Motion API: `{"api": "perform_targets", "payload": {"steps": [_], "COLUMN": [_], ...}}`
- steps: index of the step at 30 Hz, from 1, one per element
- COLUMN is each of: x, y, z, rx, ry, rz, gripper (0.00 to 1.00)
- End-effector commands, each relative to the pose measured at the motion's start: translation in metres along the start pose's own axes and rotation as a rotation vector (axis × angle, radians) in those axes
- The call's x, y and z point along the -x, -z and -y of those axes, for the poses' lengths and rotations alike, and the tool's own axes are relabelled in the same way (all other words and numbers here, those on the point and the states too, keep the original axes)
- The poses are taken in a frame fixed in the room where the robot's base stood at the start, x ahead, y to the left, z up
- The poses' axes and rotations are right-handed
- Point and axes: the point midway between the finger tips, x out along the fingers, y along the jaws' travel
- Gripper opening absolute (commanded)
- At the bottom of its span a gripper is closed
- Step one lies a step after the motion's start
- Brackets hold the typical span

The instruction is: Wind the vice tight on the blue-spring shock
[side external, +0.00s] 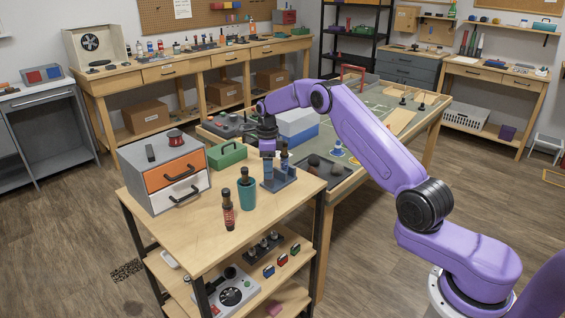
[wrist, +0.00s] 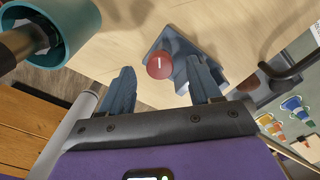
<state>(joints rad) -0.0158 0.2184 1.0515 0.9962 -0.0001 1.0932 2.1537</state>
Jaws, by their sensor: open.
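My gripper (side external: 267,153) is open and points down beside the blue-grey vice (side external: 279,182) on the wooden cart top. In the wrist view the two blue-grey fingers of my gripper (wrist: 161,66) stand apart, with a round red knob with a white mark (wrist: 159,64) between them in the picture. I cannot tell whether either finger touches the knob. The vice's grey body (wrist: 183,45) shows behind the knob. Something upright and bluish (side external: 284,156) stands at the vice, partly hidden by my gripper; I cannot make out clearly whether it is the blue-spring shock.
A green caddy (side external: 227,155) and a drawer box (side external: 165,172) stand to the left. A dark tray (side external: 323,170) lies on the table behind. The cart's front right is clear.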

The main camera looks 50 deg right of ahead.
Motion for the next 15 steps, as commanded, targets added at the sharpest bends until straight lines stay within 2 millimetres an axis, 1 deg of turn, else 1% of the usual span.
{"api": "perform_targets", "payload": {"steps": [1, 15], "x": [0.004, 0.036], "y": [0.0, 0.0], "z": [0.0, 0.0], "rx": [0.0, 0.001], "ry": [0.002, 0.0], "rz": [0.001, 0.0], "gripper": [0.63, 0.63]}}
